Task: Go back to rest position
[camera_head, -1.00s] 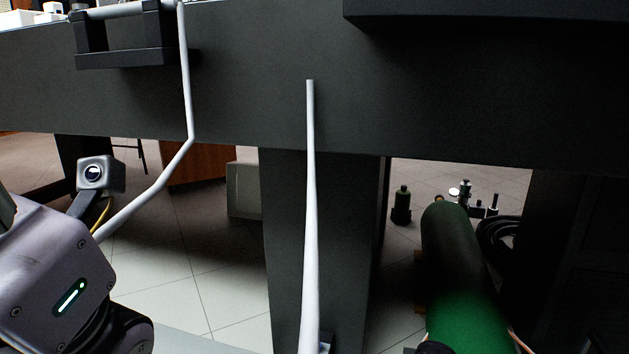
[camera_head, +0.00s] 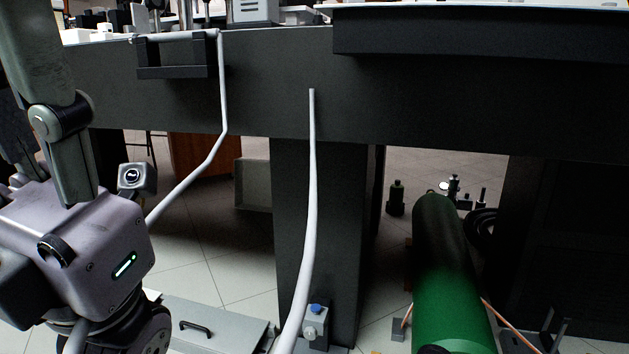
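Neither of my grippers shows in the head view. No arm of mine can be made out for certain. At the left stands a grey machine body (camera_head: 75,250) with a small camera-like head (camera_head: 137,179), a green light strip and an upright jointed link (camera_head: 72,160). I cannot tell whether it holds anything.
A dark table (camera_head: 270,82) spans the view on a thick leg (camera_head: 345,210). White tubes (camera_head: 313,200) run in front of it. A green cylinder (camera_head: 452,295) stands at the lower right. A grey case (camera_head: 210,318) lies low. Tiled floor shows underneath.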

